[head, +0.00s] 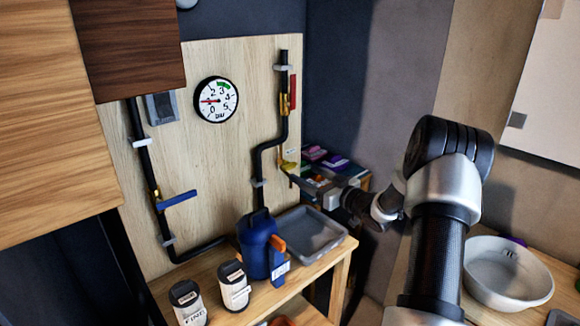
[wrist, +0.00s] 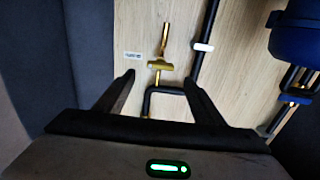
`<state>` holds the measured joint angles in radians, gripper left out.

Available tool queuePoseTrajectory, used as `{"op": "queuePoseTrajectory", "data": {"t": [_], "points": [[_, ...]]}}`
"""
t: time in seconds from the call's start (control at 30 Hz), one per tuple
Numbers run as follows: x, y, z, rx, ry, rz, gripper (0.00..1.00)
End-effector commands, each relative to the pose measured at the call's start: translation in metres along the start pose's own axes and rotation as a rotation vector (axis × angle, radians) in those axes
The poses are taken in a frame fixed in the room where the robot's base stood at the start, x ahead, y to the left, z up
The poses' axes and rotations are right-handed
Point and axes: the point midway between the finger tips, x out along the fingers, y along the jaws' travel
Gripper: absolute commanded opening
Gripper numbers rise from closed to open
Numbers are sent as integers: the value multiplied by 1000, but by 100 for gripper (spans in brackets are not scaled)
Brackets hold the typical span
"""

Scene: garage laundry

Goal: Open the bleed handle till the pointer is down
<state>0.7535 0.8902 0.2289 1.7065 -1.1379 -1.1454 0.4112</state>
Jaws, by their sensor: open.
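The bleed handle is most likely the small brass tee-shaped handle (wrist: 160,65) on a thin brass outlet in the wrist view. In the head view, brass (head: 288,165) shows at the right edge of the wooden board. My gripper (head: 298,182) is there, seen from behind and partly overlapping the pipework. In the wrist view my gripper (wrist: 159,79) is open, its two dark fingers apart, with the brass handle just beyond and between the tips. I cannot tell whether they touch. The round white gauge (head: 216,99) has a red pointer aimed left, near 1; its green band is near 3.
Black pipes run on the board, with a blue lever (head: 177,198) at left and a red lever (head: 292,92) above. A blue jug (head: 258,245), a grey tray (head: 305,235) and two labelled canisters stand on the bench below. A white basin (head: 507,275) is at right.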

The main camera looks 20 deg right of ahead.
Motion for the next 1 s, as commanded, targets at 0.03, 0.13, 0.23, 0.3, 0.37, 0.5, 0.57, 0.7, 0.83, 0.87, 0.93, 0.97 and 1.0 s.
{"op": "queuePoseTrajectory", "data": {"t": [0.03, 0.13, 0.23, 0.3, 0.37, 0.5, 0.57, 0.7, 0.83, 0.87, 0.93, 0.97, 1.0], "points": [[12, -1, 0, -1, 2, -4, 62], [34, -1, 0, -1, 2, -3, 62], [53, -1, 0, -1, 1, -2, 62], [64, -1, 0, -1, 1, -2, 62], [72, 0, 0, -1, 0, -1, 62], [84, -1, 0, -2, 1, -1, 62], [87, 0, 0, -2, 0, 0, 62], [88, 0, 0, -1, -1, 0, 62], [88, 0, 0, -1, 0, 0, 62], [88, 0, 0, -1, 0, 0, 61], [88, 0, 0, -1, 0, 0, 49], [88, 0, 0, -1, 0, 0, 44], [88, 0, 0, -1, 0, 0, 37]]}}
